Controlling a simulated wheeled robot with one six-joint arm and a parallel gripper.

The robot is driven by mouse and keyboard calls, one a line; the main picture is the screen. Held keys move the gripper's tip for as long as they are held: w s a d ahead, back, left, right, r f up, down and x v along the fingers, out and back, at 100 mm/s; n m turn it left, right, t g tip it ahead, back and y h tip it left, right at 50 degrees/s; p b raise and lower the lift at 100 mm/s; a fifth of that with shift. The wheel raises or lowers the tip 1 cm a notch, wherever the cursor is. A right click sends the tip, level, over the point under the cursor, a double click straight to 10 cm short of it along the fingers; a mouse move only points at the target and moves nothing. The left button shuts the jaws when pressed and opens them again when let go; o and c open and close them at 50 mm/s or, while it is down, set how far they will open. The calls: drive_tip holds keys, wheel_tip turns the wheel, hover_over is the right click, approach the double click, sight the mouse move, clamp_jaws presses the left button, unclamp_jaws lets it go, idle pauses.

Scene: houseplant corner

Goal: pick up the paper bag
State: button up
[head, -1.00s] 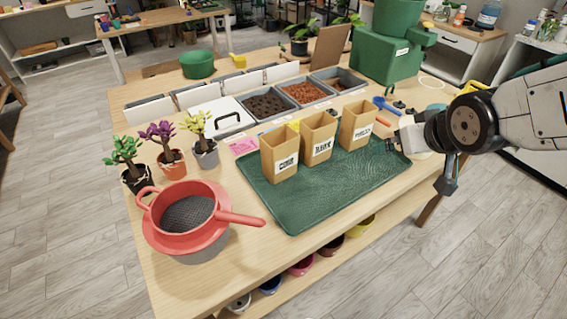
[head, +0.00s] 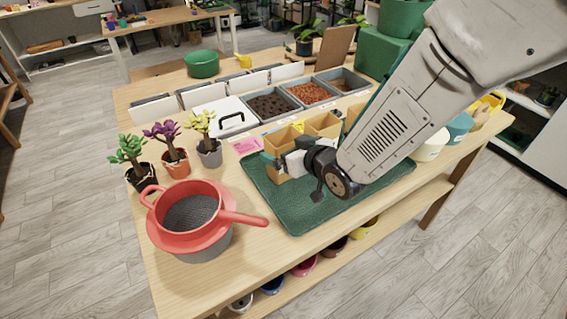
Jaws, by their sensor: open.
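Several brown paper bags stand upright in a row on the green tray (head: 290,220). The left paper bag (head: 281,138) is partly covered by my gripper (head: 277,160). My open gripper is at this bag's front and upper part; I cannot tell whether its fingers touch the bag. The middle paper bag (head: 323,124) shows mainly its top. The right paper bag (head: 351,114) is mostly hidden behind my arm. The bag labels are hidden now.
A red strainer (head: 190,213) with a long handle sits on a pot at the front left. Three small potted plants (head: 172,150) stand behind it. Soil bins (head: 272,104) line the back of the table. Pots (head: 459,126) stand at the right. The tray's front part is clear.

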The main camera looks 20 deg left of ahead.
sight(276, 142)
drive_tip(key=shift+x, duration=1.25)
drive_tip(key=c, duration=1.2)
drive_tip(key=shift+c, duration=0.2)
drive_tip(key=shift+r, duration=0.1)
